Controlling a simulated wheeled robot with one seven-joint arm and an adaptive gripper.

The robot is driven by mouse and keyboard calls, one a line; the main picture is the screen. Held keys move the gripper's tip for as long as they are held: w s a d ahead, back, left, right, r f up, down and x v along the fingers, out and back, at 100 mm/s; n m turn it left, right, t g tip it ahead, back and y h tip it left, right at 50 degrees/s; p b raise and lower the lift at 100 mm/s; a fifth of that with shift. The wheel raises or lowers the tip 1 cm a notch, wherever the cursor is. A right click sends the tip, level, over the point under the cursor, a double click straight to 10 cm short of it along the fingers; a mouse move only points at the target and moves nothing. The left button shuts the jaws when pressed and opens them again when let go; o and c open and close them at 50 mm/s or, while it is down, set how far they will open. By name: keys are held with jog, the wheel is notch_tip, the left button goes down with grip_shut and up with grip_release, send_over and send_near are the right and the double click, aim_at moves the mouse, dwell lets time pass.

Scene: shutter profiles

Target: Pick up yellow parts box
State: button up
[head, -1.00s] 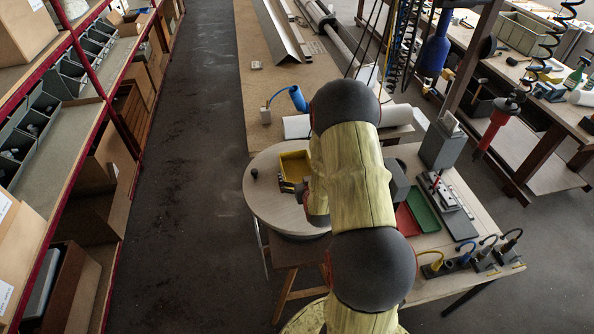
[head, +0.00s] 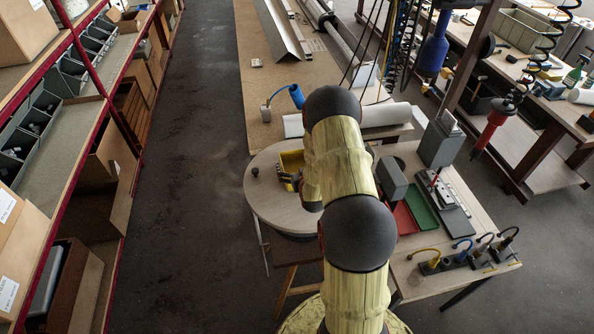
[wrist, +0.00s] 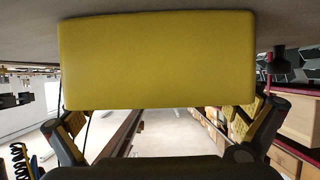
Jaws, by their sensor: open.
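The yellow parts box (head: 291,158) sits on the round grey turntable (head: 262,200), partly hidden behind my arm in the head view. In the wrist view a plain yellow wall of the box (wrist: 156,60) fills the upper middle, close to the camera. My gripper (wrist: 158,122) is open, with one finger near each lower corner of the box as pictured. I cannot tell whether either finger touches it. In the head view my gripper (head: 290,182) is at the near side of the box, mostly hidden by the arm.
A small dark knob (head: 255,171) stands on the turntable's left. To the right, a bench holds a red tray (head: 404,218), a green tray (head: 421,205) and a grey fixture. A white roll (head: 385,115) lies behind. The aisle on the left is clear.

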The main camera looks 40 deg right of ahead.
jog(key=c, duration=0.3)
jog(key=c, duration=0.7)
jog(key=shift+r, duration=0.1)
